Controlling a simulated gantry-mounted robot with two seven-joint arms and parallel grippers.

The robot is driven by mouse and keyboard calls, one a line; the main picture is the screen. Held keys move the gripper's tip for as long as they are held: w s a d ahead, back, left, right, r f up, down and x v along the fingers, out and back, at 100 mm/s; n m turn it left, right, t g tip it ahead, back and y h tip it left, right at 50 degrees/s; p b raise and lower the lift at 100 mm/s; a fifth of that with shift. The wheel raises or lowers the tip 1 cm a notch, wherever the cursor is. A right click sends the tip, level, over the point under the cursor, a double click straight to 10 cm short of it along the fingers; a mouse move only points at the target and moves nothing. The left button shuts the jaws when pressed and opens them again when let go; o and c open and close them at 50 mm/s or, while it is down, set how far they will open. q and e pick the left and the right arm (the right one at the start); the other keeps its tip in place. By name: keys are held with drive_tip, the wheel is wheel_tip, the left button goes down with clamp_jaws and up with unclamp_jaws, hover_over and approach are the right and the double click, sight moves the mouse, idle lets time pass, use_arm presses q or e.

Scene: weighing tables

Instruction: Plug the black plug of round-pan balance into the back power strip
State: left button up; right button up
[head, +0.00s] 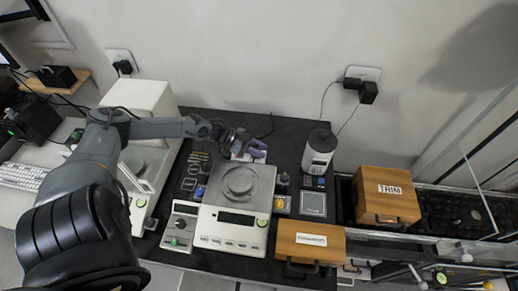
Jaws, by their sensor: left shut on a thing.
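The round-pan balance (235,197) stands on the black table, with its round pan on top and its display facing the front. My left gripper (246,146) is just behind it, at the back of the table. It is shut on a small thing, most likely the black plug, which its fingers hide. A thin dark cable (270,126) curves near the gripper. A white piece (258,152) shows beside the fingers, perhaps part of the power strip; it is mostly covered. I cannot tell whether the plug touches a socket. My right gripper is not in view.
A white-and-black canister (319,152) stands right of the balance. Wooden boxes stand at the front (310,243) and right, one marked TRIM (386,194). A small control unit (180,226) is left of the balance. Wall sockets with black plugs (368,92) are behind.

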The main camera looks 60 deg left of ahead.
use_arm(q)
drive_tip(key=shift+f+b, duration=0.6)
drive_tip(key=shift+f, duration=0.35)
idle(0.7)
drive_tip(key=o, duration=1.1)
